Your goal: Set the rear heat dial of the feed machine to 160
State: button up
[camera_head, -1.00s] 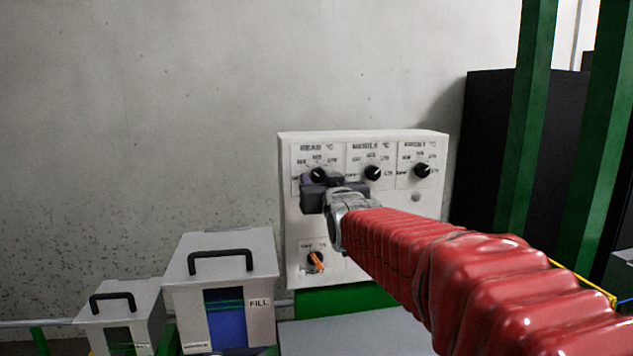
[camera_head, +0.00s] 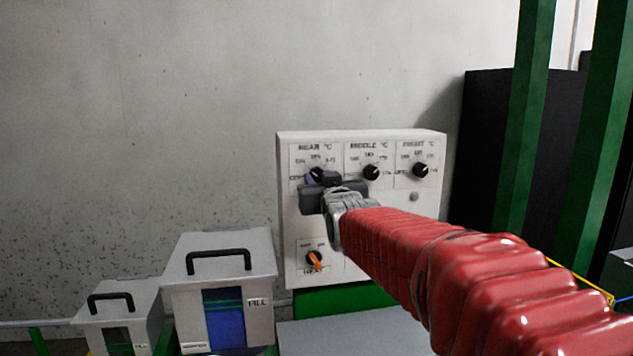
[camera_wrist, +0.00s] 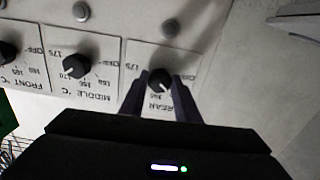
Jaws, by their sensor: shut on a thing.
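The feed machine's white control panel (camera_head: 365,225) stands against the wall, with dials labelled REAR, MIDDLE and FRONT along its top. The black rear dial (camera_wrist: 160,80) sits between the two fingers of my gripper (camera_wrist: 160,88) in the wrist view, and the gripper is shut on it. The wrist view is upside down to the panel, and I cannot read exactly which number the rear pointer faces.
The middle dial (camera_head: 371,172) and front dial (camera_head: 420,170) are to the right of my gripper. An orange-pointered heat switch (camera_head: 314,260) is below. Two lidded bins (camera_head: 219,255) (camera_head: 118,300) stand at the left. Green posts (camera_head: 525,120) rise at the right.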

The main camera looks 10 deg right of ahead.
jog(key=o, duration=1)
jog(key=shift+o, duration=0.2)
jog(key=shift+s, duration=0.1)
jog(key=s, duration=1.3)
jog(key=shift+s, duration=0.35)
jog(key=shift+f, duration=0.15)
